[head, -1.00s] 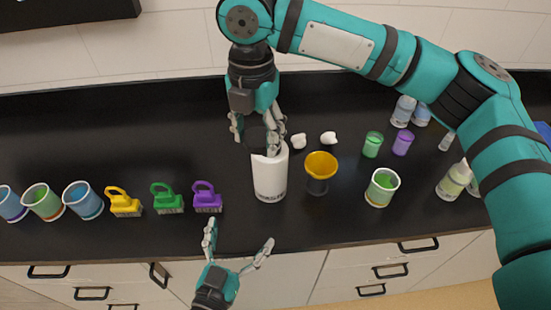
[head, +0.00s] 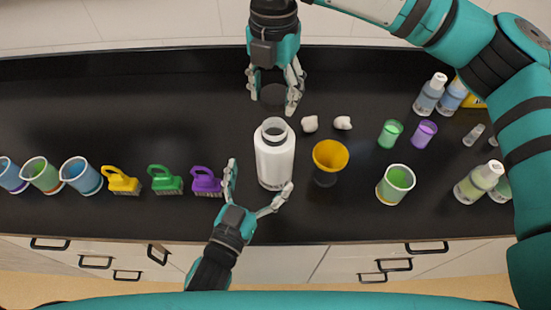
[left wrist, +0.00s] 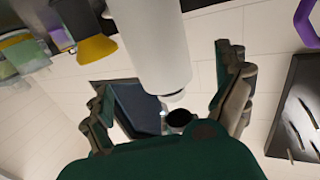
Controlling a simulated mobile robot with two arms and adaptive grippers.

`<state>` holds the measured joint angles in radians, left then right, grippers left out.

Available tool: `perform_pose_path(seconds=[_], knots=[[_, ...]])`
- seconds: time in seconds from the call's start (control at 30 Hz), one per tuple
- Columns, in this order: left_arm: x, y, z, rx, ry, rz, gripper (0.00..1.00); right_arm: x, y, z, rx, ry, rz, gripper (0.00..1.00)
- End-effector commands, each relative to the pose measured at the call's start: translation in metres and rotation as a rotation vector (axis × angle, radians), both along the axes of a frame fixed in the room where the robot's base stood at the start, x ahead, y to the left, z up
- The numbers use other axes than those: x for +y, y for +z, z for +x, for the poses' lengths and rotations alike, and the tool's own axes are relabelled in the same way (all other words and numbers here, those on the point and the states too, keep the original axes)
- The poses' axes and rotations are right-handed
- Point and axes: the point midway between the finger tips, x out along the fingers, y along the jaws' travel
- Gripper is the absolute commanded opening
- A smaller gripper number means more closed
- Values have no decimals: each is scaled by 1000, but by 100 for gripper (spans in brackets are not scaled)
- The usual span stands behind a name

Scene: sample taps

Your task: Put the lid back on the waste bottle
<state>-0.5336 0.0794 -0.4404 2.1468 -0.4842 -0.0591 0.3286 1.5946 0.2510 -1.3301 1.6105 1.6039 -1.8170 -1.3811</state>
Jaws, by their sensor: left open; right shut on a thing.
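The white waste bottle (head: 275,160) stands upright on the black counter with its dark-rimmed mouth bare. My right gripper (head: 276,97) is shut on the dark round lid (head: 270,95), behind the bottle in the head view and apart from its mouth. My left gripper (head: 260,178) is open at the front of the bottle, one finger to its left and one near its lower right. In the left wrist view the bottle (left wrist: 157,45) shows between and beyond the open fingers (left wrist: 172,95). I cannot tell whether they touch it.
A yellow funnel (head: 331,155) on a dark holder stands close right of the bottle. A purple brush (head: 206,181) is close on the left, with green and yellow brushes and cups beyond. Two white pieces (head: 311,124) lie behind right. The counter's back left is clear.

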Motion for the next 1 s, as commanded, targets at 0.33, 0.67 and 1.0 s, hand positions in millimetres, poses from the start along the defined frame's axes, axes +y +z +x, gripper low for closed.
perform_pose_path(seconds=[0.33, 0.67, 1.0], knots=[[-25, 0, 61, -3, 0, 2, 100, 0, 0, 0, 0, 1, 0, 42], [-35, 0, 82, 1, -1, 1, 100, 0, 0, 0, 0, 1, 0, 42], [-34, -1, 83, 1, 0, 1, 90, 0, 0, 0, 0, 1, 0, 42]])
